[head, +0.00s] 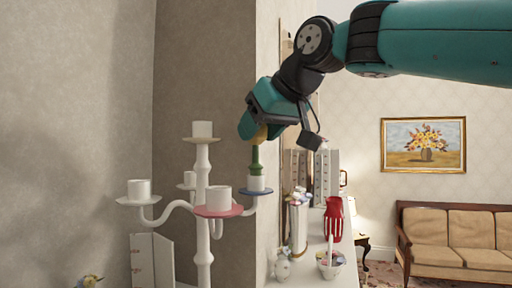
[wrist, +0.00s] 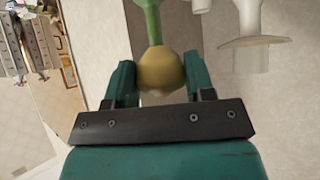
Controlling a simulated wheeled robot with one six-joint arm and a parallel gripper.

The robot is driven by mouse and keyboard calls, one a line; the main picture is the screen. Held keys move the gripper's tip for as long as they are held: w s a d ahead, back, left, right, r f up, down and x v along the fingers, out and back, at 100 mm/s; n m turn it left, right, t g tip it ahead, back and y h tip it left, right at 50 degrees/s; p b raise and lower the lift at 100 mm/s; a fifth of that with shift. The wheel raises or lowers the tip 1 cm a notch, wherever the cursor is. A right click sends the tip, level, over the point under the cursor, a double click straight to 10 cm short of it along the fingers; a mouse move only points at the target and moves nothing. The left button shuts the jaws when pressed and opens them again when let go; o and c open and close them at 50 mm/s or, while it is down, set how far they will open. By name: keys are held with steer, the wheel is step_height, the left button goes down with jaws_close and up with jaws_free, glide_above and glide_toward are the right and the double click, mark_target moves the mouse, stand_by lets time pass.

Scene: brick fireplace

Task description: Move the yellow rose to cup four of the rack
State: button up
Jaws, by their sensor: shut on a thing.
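The yellow rose (head: 261,134) has a yellow round head and a green stem; it also shows in the wrist view (wrist: 163,74). My gripper (head: 259,127) is shut on the head, with a finger on either side in the wrist view (wrist: 160,80). The stem points down, roughly upright, over the white cup (head: 257,184) on the blue saucer at the right of the rack. Its lower end meets the cup's rim; I cannot tell how far inside it is. The white branched rack (head: 203,250) carries several cups. No cup numbers are legible.
Other rack cups stand on a red saucer (head: 219,210), a pale saucer (head: 138,200) and the top tan saucer (head: 202,139). A wall corner is close behind.

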steer(key=shift+r+p, duration=1.6)
steer(key=shift+r, duration=0.05)
steer(key=shift+r+p, duration=0.7)
steer(key=shift+p, duration=0.05)
